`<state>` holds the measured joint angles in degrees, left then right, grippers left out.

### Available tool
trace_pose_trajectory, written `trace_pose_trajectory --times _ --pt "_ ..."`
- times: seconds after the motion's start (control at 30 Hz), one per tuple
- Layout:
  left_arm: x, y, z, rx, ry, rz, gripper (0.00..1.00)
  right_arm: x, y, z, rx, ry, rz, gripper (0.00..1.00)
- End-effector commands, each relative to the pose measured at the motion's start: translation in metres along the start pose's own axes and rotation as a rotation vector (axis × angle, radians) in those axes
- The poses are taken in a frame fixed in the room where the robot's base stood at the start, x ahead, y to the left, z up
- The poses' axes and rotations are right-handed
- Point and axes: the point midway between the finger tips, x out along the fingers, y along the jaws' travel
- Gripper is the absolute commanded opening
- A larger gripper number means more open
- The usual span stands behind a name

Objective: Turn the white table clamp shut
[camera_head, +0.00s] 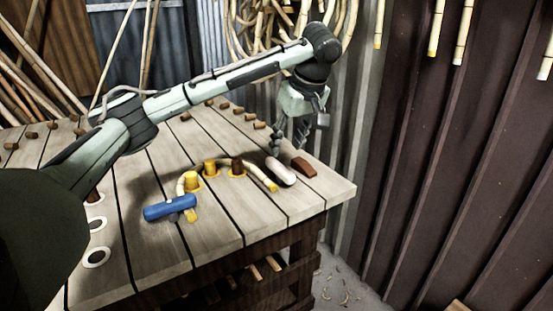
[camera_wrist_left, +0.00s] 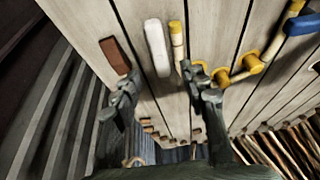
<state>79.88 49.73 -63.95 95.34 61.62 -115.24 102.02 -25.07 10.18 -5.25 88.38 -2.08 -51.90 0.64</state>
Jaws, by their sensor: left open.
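The white table clamp (camera_head: 281,173) lies on the plank table near its right edge, at the right end of the bent rattan. In the left wrist view the clamp (camera_wrist_left: 157,48) shows as a rounded white bar. My left gripper (camera_head: 288,147) points down just above and behind it, with fingers apart. In the left wrist view the gripper (camera_wrist_left: 158,82) is open and empty, and the clamp lies ahead, in line with the gap between the fingers. It looks apart from both fingers. My right gripper is not in view.
The rattan (camera_head: 226,165) curves around yellow and brown pegs. A blue clamp (camera_head: 170,207) is at its left end. A reddish-brown block (camera_head: 304,167) lies just right of the white clamp. Short wooden pegs line the table's back. A corrugated wall (camera_head: 345,110) stands behind.

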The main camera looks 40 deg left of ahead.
Motion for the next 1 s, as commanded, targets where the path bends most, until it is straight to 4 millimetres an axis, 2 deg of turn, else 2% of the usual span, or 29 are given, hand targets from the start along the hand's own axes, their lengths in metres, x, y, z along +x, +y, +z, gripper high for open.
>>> trace_pose_trajectory --times 0.33,0.5,0.67,0.9,1.0 --pt "0.046 0.000 0.002 0.001 -0.005 -0.002 0.43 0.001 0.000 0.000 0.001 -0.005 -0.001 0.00" --pt "0.065 0.000 0.000 0.000 0.000 -0.002 0.43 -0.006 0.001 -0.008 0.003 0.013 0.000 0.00" --pt "0.074 0.000 0.000 0.001 0.000 0.001 0.43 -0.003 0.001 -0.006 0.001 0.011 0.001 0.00" --pt "0.075 0.000 0.000 0.001 0.000 0.002 0.43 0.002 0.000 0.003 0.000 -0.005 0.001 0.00" --pt "0.074 0.000 0.000 0.001 0.000 0.001 0.32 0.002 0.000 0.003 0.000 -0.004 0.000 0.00"
